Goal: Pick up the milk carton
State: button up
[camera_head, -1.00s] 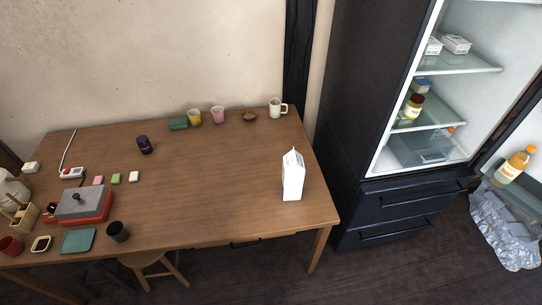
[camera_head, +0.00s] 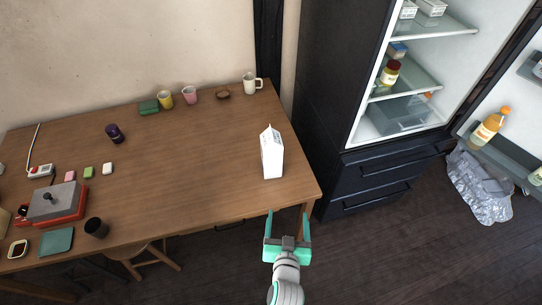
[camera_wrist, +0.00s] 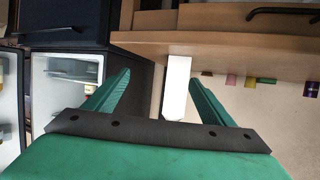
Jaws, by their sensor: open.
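The white milk carton (camera_head: 271,154) stands upright near the right end of the wooden table (camera_head: 190,190) in the head view. My gripper (camera_head: 288,226) is open and empty, in front of the table's near right corner and apart from the carton. In the wrist view the picture appears upside down, and the carton (camera_wrist: 176,88) shows as a white block between the green fingers of my gripper (camera_wrist: 158,88), beyond the table edge. The fingers do not touch it. Part of the carton is hidden by the table edge and gripper there.
An open dark fridge (camera_head: 345,110) stands right of the table. A white mug (camera_head: 251,84), a small brown bowl (camera_head: 223,94) and two cups are along the back. A red and grey appliance (camera_head: 57,203) is at the left. A stool (camera_head: 143,258) is under the front edge.

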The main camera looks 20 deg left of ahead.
aim_at(273, 160)
jog(key=w+a+r+n+y, duration=0.1)
jog(key=w+a, duration=0.2)
jog(key=w, duration=0.2)
jog(key=w+a+r+n+g+y, duration=0.1)
jog(key=w+a+r, duration=0.1)
jog(key=w, duration=0.3)
jog(key=w+a+r+n, duration=0.1)
jog(key=w+a, duration=0.3)
jog(key=w, duration=0.2)
jog(key=shift+a+r+g+y, duration=0.3)
jog(key=shift+r+y, duration=0.1)
jog(key=x, duration=0.5)
jog(key=shift+w+a+f, duration=0.15)
jog(key=shift+w+f, duration=0.05)
jog(key=shift+w, duration=0.1)
jog(key=shift+w+a+f, duration=0.1)
jog(key=shift+a, duration=0.05)
jog(key=c, duration=1.7)
grip_shut()
jog(key=shift+r, duration=0.25)
